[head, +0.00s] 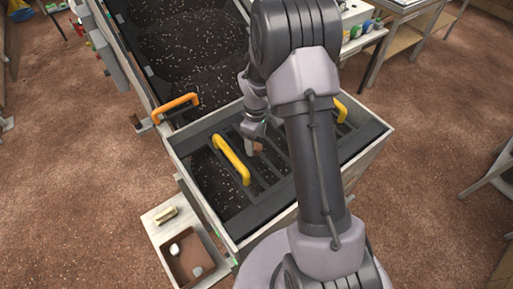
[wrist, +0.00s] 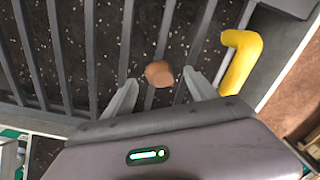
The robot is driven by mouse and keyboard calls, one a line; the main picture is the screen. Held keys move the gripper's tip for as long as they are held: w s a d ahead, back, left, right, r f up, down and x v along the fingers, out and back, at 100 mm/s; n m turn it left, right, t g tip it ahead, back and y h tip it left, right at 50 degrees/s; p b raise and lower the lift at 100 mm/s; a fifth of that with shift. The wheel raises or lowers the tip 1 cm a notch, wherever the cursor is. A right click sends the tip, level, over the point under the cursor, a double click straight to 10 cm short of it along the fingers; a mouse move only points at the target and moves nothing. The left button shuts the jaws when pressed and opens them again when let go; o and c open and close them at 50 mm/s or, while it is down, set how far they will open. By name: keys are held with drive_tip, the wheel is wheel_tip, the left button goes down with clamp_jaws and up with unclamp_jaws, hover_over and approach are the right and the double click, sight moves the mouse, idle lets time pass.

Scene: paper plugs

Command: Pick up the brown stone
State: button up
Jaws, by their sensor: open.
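The brown stone (head: 258,147) lies on the dark slatted grate inside the grey-walled box in front of me. In the wrist view the brown stone (wrist: 159,74) is a small rounded lump on a slat, just beyond my fingertips and roughly midway between them. My gripper (wrist: 160,92) is open, with a finger on each side of the stone's line. In the head view my gripper (head: 252,146) points down at the stone, and my arm hides part of the grate.
Yellow handles (head: 231,160) rise from the grate, one (wrist: 240,62) close right of my gripper in the wrist view. An orange handle (head: 176,107) stands at the box's back left. A brown tray (head: 183,249) with pale stones and a brush (head: 166,214) sit at front left.

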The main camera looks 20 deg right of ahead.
sight(257, 145)
wheel_tip(257, 145, down, 3)
drive_tip(key=shift+d+f, duration=0.15)
drive_tip(key=shift+c, duration=0.5)
